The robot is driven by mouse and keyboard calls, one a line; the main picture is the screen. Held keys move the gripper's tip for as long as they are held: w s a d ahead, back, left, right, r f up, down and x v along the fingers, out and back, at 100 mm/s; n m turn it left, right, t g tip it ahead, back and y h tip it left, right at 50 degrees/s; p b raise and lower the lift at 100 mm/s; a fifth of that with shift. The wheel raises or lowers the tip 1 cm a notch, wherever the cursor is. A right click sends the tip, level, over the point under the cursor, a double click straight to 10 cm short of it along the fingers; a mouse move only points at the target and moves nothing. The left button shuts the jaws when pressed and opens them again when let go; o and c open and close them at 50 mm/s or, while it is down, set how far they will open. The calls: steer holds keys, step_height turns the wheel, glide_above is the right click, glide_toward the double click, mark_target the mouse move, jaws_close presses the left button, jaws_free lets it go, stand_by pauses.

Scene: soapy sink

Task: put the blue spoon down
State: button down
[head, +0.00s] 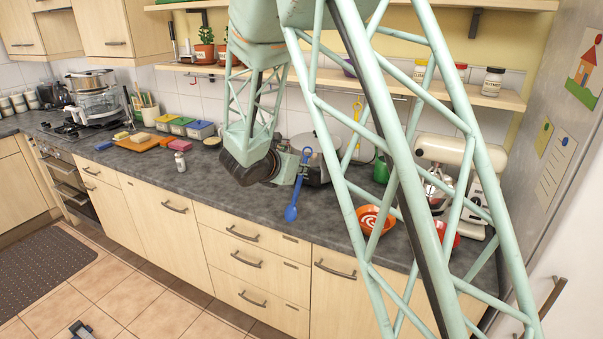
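The blue spoon (291,212) is upright over the grey counter (225,187), its bowl downward and its handle rising past my gripper. My gripper (303,167) points to the right and is shut on the spoon's handle. The bowl shows near the counter's front edge. I cannot tell how far it is above the surface. The finger contact is small and partly hidden.
An orange bowl (367,222) and a red item (447,236) stand to the right, behind my arm's lattice. A cream mixer (445,150) is farther right. Counter left of the spoon is clear.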

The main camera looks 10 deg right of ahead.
steer(key=shift+w+d+f, duration=0.1)
steer(key=shift+w+d, duration=0.1)
steer(key=shift+w, duration=0.45)
steer(key=shift+w+d+f, duration=0.1)
steer(key=shift+w+d, duration=0.1)
steer(key=shift+w, duration=0.5)
steer(key=shift+w+d, duration=0.2)
steer(key=shift+w, duration=0.45)
steer(key=shift+f, duration=1.75)
steer(key=shift+f+b, duration=0.15)
steer(key=shift+b, duration=0.25)
steer(key=c, duration=2.7)
jaws_free()
steer(key=p+v, duration=0.1)
steer(key=v, duration=1.1)
steer(key=shift+s, duration=0.1)
